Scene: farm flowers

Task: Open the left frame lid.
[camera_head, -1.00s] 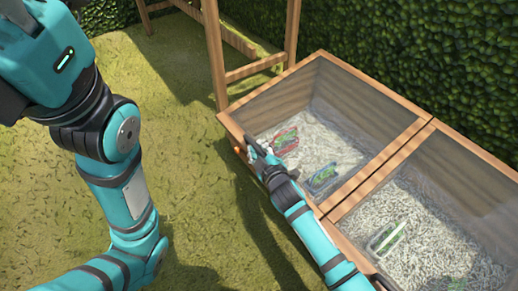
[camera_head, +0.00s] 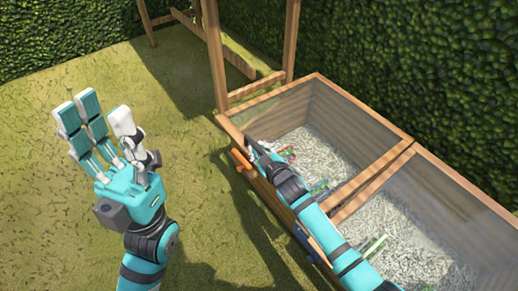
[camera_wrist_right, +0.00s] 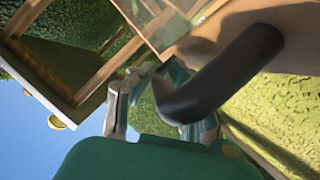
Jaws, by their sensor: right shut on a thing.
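The left frame lid (camera_head: 368,180) is a clear pane in a wooden border over the left half of a wooden cold frame (camera_head: 475,198). Its two crossing bars by the right half show a narrow gap, but I cannot tell how far it is raised. My right gripper (camera_head: 252,146) is shut at the lid's front edge, beside an orange piece (camera_head: 241,160) on the frame's front. In the right wrist view a thick dark bar (camera_wrist_right: 225,78) crosses close in front, partly hiding the fingers. My left gripper (camera_head: 97,125) is open and empty, fingers up, over the grass.
Light bedding and small plant trays (camera_head: 375,247) lie under the panes. A wooden post structure (camera_head: 214,60) stands behind the frame's left end. Hedges (camera_head: 400,50) close off the back and right. The grass (camera_head: 195,190) left of the frame is clear.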

